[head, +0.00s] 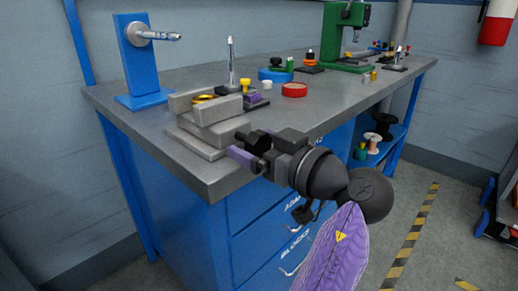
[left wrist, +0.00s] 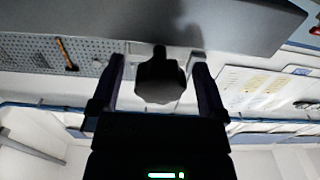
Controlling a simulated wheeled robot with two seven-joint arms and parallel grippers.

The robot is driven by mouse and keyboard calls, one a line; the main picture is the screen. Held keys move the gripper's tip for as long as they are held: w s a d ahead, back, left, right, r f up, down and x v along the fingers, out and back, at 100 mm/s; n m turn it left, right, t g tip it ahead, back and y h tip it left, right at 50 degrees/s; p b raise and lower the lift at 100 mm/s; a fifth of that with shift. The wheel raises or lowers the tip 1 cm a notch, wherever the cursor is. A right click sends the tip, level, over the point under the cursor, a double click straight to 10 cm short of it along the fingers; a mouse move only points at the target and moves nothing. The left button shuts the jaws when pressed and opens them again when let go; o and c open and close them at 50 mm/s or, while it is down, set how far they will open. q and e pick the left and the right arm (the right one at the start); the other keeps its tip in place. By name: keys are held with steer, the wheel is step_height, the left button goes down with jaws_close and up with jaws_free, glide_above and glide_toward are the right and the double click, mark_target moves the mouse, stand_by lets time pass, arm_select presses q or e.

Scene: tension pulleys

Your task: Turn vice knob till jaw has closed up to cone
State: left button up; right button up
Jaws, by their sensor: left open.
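The grey vice (head: 207,137) stands at the front corner of the workbench. A gold-coloured round piece (head: 203,98), probably the cone, sits between its jaws, with a visible gap; its lower part is hidden. The dark vice knob (head: 259,142) is at the vice's near right end, partly hidden by my left gripper (head: 252,150). In the left wrist view the lobed knob (left wrist: 160,82) on its short shaft lies between the two fingers of my left gripper (left wrist: 158,70). The fingers are open, with a gap on each side of the knob. My right gripper is not in view.
The grey workbench top (head: 330,97) carries a blue stand (head: 139,60) at left, an upright silver spike (head: 230,62), a red dish (head: 294,90) and a green press (head: 345,35). Blue drawers (head: 265,215) are below my gripper. Floor at right is mostly clear.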

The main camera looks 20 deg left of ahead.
arm_select(q)
steer(key=shift+c, duration=0.2)
steer(key=c, duration=1.2)
steer(key=shift+r+m+p, duration=0.2)
steer(key=shift+m+p, duration=0.1)
steer(key=shift+p, duration=0.25)
steer(key=shift+c, duration=0.2)
steer(key=shift+s+r+m+p, duration=0.1)
steer(key=shift+m+p, duration=0.9)
steer(key=shift+p, duration=0.25)
steer(key=m+p, duration=0.3)
steer(key=shift+m+p, duration=0.3)
steer(key=shift+f+m+p, duration=0.2)
steer(key=shift+m+p, duration=0.1)
steer(key=shift+m, duration=0.1)
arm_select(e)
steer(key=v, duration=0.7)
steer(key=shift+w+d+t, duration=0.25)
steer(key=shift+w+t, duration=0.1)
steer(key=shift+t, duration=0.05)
arm_select(q)
steer(key=shift+f, duration=0.1)
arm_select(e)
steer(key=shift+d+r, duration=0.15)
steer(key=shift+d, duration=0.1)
